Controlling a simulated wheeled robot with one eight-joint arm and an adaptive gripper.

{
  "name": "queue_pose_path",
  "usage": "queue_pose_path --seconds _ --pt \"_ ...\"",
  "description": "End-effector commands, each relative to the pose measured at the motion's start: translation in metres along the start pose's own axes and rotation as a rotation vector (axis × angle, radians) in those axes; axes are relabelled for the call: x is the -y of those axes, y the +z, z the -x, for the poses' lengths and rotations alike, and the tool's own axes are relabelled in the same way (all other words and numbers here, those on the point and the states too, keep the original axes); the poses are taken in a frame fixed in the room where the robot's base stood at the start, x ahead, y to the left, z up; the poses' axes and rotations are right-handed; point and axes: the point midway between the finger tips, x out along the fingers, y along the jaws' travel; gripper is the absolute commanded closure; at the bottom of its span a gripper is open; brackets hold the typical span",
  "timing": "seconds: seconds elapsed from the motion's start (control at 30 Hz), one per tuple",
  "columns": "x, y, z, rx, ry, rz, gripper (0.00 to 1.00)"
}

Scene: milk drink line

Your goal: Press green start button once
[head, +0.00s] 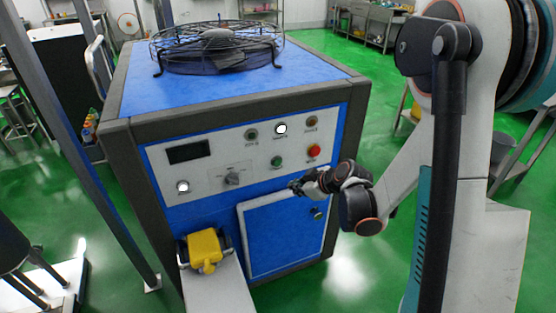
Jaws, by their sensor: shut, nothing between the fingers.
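The green start button (277,161) is on the white control panel (216,170) on the front of a blue machine (140,88). It sits left of the red button (314,151) and below a lit white button (281,129). My gripper (292,186) is shut and empty. In the picture it is just below and right of the green button, near the panel's lower edge. It looks apart from the button, though the exact gap to the panel cannot be told. The green button is fully visible.
A dark display (188,152), a rotary knob (232,179) and another lit button (183,187) are on the panel. A blue door (284,233) is below. A yellow part (205,247) sits at the lower left. A fan (217,46) tops the machine. Green floor right is partly free.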

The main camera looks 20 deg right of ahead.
Motion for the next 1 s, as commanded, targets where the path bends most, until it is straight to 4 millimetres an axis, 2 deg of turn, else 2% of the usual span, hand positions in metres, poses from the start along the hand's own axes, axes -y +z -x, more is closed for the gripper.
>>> queue_pose_path --seconds 0.47,1.0 --pt "-0.002 -0.001 -0.002 0.003 -0.002 -0.009 1.00" --pt "-0.034 -0.033 -0.047 0.003 -0.003 -0.008 1.00"
